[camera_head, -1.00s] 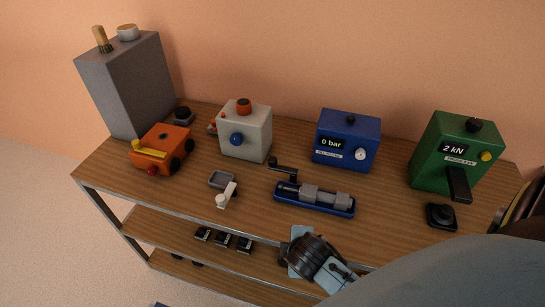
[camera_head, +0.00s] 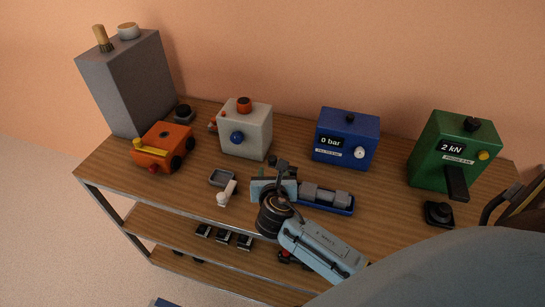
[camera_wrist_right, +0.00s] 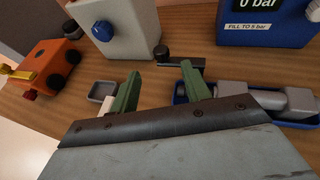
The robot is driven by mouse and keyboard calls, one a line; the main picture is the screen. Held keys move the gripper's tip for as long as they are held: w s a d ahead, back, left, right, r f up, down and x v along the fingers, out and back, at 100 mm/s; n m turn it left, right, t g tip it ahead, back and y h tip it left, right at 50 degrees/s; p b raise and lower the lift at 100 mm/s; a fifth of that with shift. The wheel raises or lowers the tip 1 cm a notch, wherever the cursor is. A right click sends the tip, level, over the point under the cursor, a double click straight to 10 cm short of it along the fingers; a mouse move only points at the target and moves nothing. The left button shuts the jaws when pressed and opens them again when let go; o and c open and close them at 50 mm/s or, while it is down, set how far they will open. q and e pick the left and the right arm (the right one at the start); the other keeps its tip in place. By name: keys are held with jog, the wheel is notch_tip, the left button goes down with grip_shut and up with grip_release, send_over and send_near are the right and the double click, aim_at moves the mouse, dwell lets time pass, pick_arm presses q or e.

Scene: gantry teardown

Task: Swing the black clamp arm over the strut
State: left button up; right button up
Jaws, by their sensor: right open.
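The black clamp arm (camera_wrist_right: 182,61) shows in the right wrist view as a flat bar with a round knob at its left end. It lies just beyond my right gripper's fingertips, and the right finger overlaps its right part. In the head view only its knob end (camera_head: 281,163) shows past my gripper. The grey strut (camera_head: 327,195) lies in a blue cradle (camera_head: 338,210); my gripper hides the cradle's left end. The strut also shows in the wrist view (camera_wrist_right: 259,99). My right gripper (camera_wrist_right: 162,80) is open, with green fingers apart and nothing between them. My left gripper is not in view.
A white box (camera_head: 246,130) with a blue knob and a blue gauge box (camera_head: 347,138) stand behind the cradle. A small grey tray (camera_head: 221,178) and a white lever (camera_head: 227,194) lie left of my gripper. A green box (camera_head: 452,155) stands right.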

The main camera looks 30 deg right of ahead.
aim_at(272, 157)
jog(key=b+x, duration=0.2)
jog(key=x, duration=0.9)
jog(key=shift+w+f, duration=0.15)
jog(key=shift+c, duration=0.5)
grip_shut()
